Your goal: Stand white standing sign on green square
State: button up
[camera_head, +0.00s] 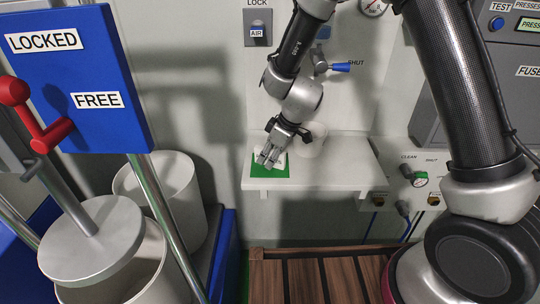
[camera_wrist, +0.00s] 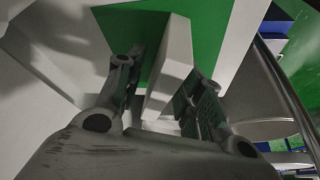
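The white standing sign (camera_wrist: 170,60) shows in the wrist view as a pale upright slab over the green square (camera_wrist: 207,30). In the head view the green square (camera_head: 256,170) lies on the left end of a white shelf, and the sign is mostly hidden behind my gripper (camera_head: 268,161). In the wrist view my gripper (camera_wrist: 160,105) has one finger on each side of the sign. A gap shows between the left finger and the sign; the right finger is close to it, and I cannot tell whether they touch. The fingers look open.
The white shelf (camera_head: 325,177) is clear to the right, apart from a pale round object (camera_head: 312,140) behind my gripper. A wall valve with a blue handle (camera_head: 340,67) is above. White drums (camera_head: 160,185) and a blue panel (camera_head: 90,75) stand at left.

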jog(key=v, duration=1.2)
jog(key=shift+d+r, duration=0.1)
jog(key=shift+r, duration=0.1)
jog(key=s+d+r+m+t, duration=0.1)
jog(key=s+d+r+m, duration=0.2)
jog(key=d+r, duration=0.35)
jog(key=s+d+r+m, duration=0.25)
jog(key=d+r, duration=0.25)
jog(key=d, duration=0.3)
jog(key=s+d+r+m+h, duration=0.2)
jog(key=s+d+m, duration=0.2)
jog(key=s+d, duration=0.4)
jog(key=s+d+r+m+t+h, duration=0.1)
jog(key=s+d+r+m+h, duration=0.1)
jog(key=s+d, duration=0.6)
jog(key=shift+s+r+m, duration=0.45)
jog(key=shift+r+m, duration=0.1)
jog(key=shift+m, duration=0.3)
